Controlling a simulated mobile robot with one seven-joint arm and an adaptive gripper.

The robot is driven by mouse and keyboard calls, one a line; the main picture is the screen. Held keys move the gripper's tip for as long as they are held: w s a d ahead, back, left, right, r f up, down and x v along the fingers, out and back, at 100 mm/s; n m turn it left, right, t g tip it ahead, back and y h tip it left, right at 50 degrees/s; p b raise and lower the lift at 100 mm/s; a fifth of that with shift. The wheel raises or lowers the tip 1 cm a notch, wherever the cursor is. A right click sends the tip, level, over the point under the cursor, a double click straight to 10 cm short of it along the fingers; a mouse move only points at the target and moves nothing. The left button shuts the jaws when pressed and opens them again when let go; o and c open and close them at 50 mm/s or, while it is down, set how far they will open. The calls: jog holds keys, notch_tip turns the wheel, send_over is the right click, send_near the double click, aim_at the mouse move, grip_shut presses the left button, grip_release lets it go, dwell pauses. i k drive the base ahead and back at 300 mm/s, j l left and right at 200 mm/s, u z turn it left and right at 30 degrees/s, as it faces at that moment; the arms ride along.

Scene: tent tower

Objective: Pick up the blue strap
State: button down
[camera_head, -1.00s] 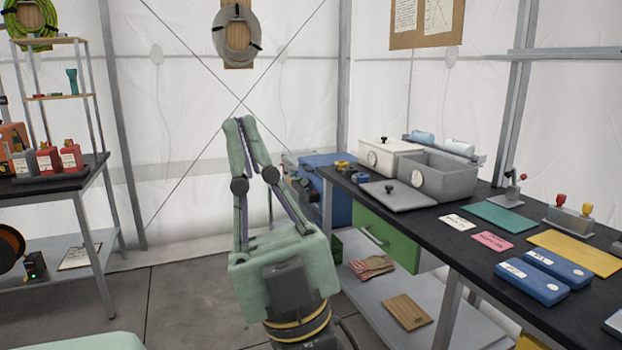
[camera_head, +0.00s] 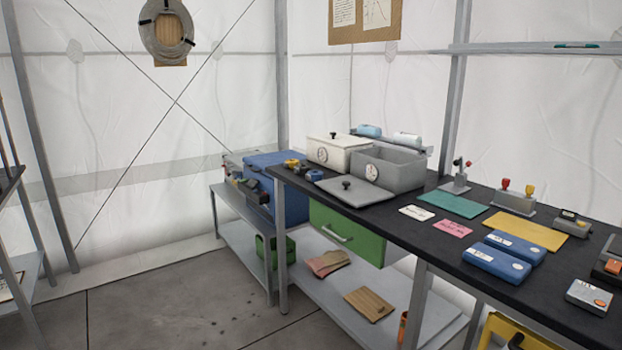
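A small dark blue coil, which may be the blue strap (camera_head: 313,175), lies at the left end of the black-topped bench, in front of the white box. It is too small to tell for sure. A yellow and dark coil (camera_head: 291,163) lies just behind it to the left. My gripper is out of view, so its distance from the coil and its opening cannot be seen.
The black bench (camera_head: 455,235) holds a white box (camera_head: 326,154), an open grey box (camera_head: 409,172), a grey lid (camera_head: 354,190) and two blue cases (camera_head: 496,262). A blue chest (camera_head: 272,190) stands behind the bench's left end. The floor (camera_head: 185,300) at left is clear.

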aim_at(314, 176)
jog(key=i+j+z, duration=0.1)
jog(key=i+z, duration=0.15)
jog(key=i, duration=0.35)
jog(key=i+j+z, duration=0.25)
jog(key=i, duration=0.35)
jog(key=i+j+z, duration=0.3)
jog(key=i, duration=0.25)
jog(key=i+j+z, duration=0.25)
jog(key=i+j, duration=0.2)
jog(key=i, duration=0.05)
